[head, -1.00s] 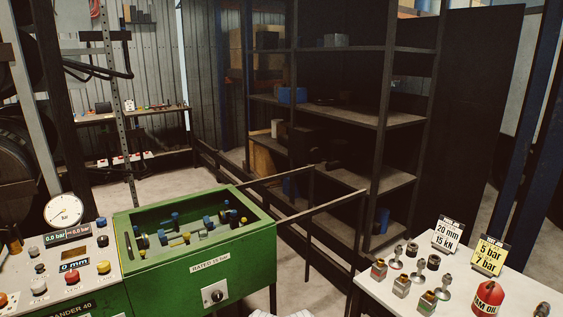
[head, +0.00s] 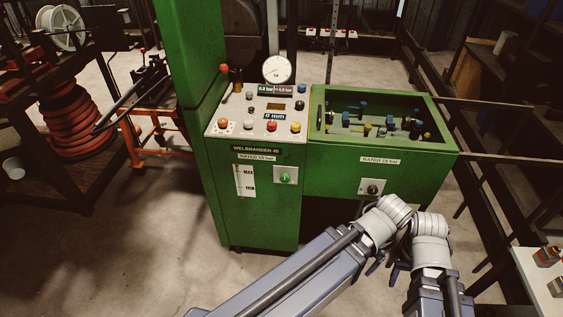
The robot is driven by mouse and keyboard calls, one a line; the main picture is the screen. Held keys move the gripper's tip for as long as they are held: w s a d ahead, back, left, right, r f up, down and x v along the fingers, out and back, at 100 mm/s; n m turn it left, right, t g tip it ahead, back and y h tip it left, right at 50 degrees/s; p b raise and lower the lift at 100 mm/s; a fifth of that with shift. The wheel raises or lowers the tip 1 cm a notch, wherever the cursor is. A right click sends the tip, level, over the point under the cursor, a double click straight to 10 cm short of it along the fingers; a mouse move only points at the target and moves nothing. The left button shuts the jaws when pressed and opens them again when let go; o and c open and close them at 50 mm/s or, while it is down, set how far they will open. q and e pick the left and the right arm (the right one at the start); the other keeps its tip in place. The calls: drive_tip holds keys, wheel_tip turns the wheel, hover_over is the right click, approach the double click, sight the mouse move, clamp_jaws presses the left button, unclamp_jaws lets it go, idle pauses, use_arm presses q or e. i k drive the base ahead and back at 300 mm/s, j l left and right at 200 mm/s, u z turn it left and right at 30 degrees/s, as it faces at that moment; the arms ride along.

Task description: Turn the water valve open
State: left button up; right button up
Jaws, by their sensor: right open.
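A black round knob (head: 372,187) on a light plate sits on the front of the green trough box (head: 415,165), below its "RATED 16 bar" label. A green knob (head: 285,176) on a white plate sits on the green cabinet's front, left of it. No label readable here tells which one is the water valve. My right arm reaches in from the bottom, its grey wrist just below the black knob. My right gripper (head: 385,267) is partly hidden by the arm, open and empty, apart from both knobs. My left gripper is not in view.
The control panel (head: 262,122) with coloured buttons and a round gauge (head: 277,69) tops the cabinet (head: 262,215). The trough holds blue and yellow fittings. A white table (head: 535,285) stands at the lower right, and dark rails run behind it.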

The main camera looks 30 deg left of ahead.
sight(284, 177)
drive_tip(key=u, duration=1.1)
